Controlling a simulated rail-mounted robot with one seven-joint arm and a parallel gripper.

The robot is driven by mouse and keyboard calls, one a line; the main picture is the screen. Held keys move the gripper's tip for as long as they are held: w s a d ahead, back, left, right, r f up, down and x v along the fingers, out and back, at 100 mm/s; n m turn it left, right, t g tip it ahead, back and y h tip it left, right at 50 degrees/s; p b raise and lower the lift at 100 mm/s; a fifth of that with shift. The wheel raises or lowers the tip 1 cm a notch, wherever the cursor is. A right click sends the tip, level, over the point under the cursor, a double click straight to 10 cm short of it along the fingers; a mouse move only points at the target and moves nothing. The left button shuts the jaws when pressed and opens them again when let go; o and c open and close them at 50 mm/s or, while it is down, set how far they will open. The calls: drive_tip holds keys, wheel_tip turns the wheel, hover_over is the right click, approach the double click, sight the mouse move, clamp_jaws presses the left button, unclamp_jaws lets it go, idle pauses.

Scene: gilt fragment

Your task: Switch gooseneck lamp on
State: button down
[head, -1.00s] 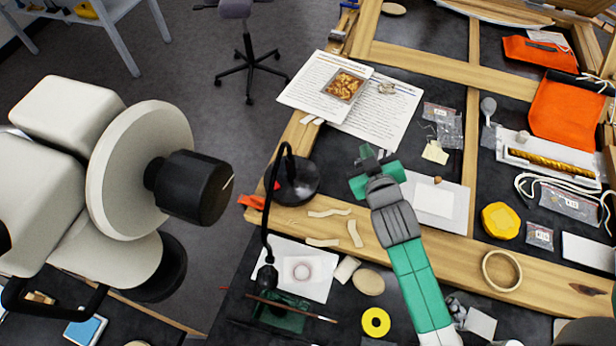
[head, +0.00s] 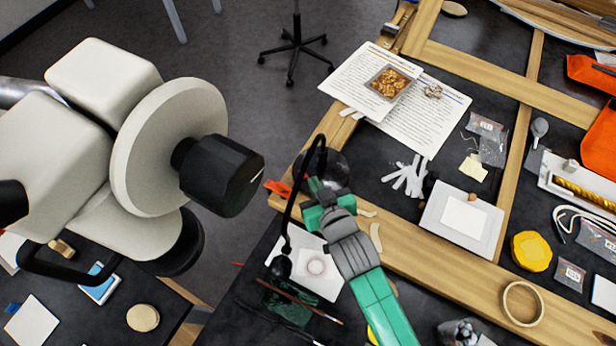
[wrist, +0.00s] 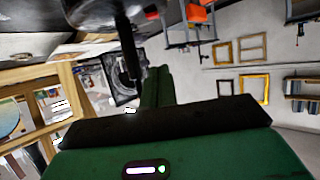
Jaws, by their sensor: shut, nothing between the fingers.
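The black gooseneck lamp has a round base (head: 334,172), partly hidden by my gripper, on the bench beside the wooden frame. Its thin neck (head: 289,215) arches down to a small dark head above a white sheet. My green gripper (head: 316,184) is shut and empty, with its fingers in front of the lamp base; I cannot tell if they touch it. In the wrist view my dark green fingers (wrist: 157,78) show together. A blurred black rod, perhaps the lamp neck (wrist: 130,50), hangs close to them. The lamp's switch and light state cannot be made out.
A wooden frame (head: 435,258) crosses the bench under my arm. Printed sheets (head: 425,122) with a gilt fragment (head: 389,82) lie behind the lamp. Thin sticks (head: 303,303) lie in front of the lamp head. A yellow round tub (head: 531,251) and tape ring (head: 522,303) are at right.

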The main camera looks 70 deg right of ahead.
hover_over(307, 185)
drive_tip(key=f, duration=0.3)
drive_tip(key=shift+w+d+f+b, duration=0.15)
drive_tip(key=shift+w+d+b, duration=0.05)
drive_tip(key=shift+d+b, duration=0.15)
drive_tip(key=shift+s+a+f, duration=0.15)
drive_tip(key=shift+f, duration=0.5)
drive_tip(key=shift+s+a+f, duration=0.1)
drive_tip(key=shift+a+f, duration=0.05)
drive_tip(key=shift+f, duration=0.85)
drive_tip(key=shift+f+b, duration=0.1)
drive_tip(key=shift+b, duration=0.2)
